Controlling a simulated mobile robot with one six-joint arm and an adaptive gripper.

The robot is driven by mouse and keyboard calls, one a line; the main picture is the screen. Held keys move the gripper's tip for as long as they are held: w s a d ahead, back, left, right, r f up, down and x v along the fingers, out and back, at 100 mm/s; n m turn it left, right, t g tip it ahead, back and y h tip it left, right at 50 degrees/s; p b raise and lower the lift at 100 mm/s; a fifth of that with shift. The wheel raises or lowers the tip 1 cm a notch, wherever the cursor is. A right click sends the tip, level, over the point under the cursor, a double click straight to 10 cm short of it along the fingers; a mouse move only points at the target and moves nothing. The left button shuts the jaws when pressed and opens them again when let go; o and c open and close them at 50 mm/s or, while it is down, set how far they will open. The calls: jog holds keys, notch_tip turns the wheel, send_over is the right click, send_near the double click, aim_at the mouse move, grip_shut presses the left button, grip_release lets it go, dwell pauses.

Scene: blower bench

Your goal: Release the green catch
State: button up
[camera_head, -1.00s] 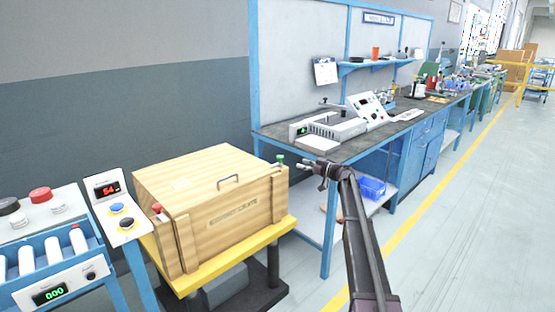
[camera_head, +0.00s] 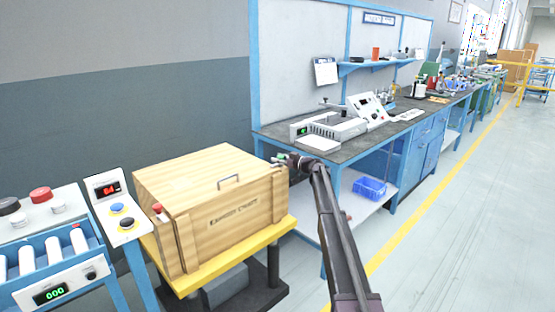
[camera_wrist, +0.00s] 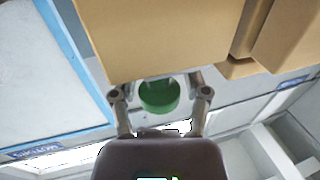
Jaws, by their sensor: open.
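The wooden crate (camera_head: 210,195) has a catch at each front corner. The green catch (camera_wrist: 158,96) shows in the wrist view as a round green knob between my gripper's fingers, close to the crate's edge (camera_wrist: 160,40). In the head view the green catch is mostly hidden by my gripper (camera_head: 286,160), which is at the crate's right upper corner. My gripper also shows in the wrist view (camera_wrist: 160,92), open, with one finger on each side of the knob. I cannot tell whether the fingers touch it. A red catch (camera_head: 158,208) is at the crate's left corner.
The crate stands on a yellow-topped stand (camera_head: 215,274). A control panel (camera_head: 118,208) and roller conveyor (camera_head: 45,254) are to the left. A workbench (camera_head: 350,147) with instruments is behind my arm, with a blue bin (camera_head: 369,188) below. The floor at right is clear.

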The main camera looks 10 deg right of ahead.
jog(key=shift+w+a, duration=0.15)
jog(key=shift+a, duration=0.05)
grip_shut()
jog(key=shift+d+m+t+h, duration=0.1)
jog(key=shift+m+t+h, duration=0.4)
jog(key=shift+t, duration=0.1)
jog(key=shift+m+t+h, duration=0.8)
jog(key=shift+h, duration=0.2)
jog(key=m+t+h, duration=0.2)
jog(key=m+h, duration=0.1)
jog(key=h, duration=0.1)
jog(key=shift+w+d, duration=0.1)
jog(key=shift+d, duration=0.05)
jog(key=shift+w+d+m+t+h, duration=0.15)
jog(key=shift+m+t+h, duration=0.3)
jog(key=shift+m+h, duration=0.95)
jog(key=shift+d+m+t+h, duration=0.2)
jog(key=shift+m+t+h, duration=0.45)
jog(key=shift+h, duration=1.25)
jog(key=shift+d+m+h, duration=0.15)
jog(key=shift+m+h, duration=0.3)
jog(key=shift+h, duration=0.05)
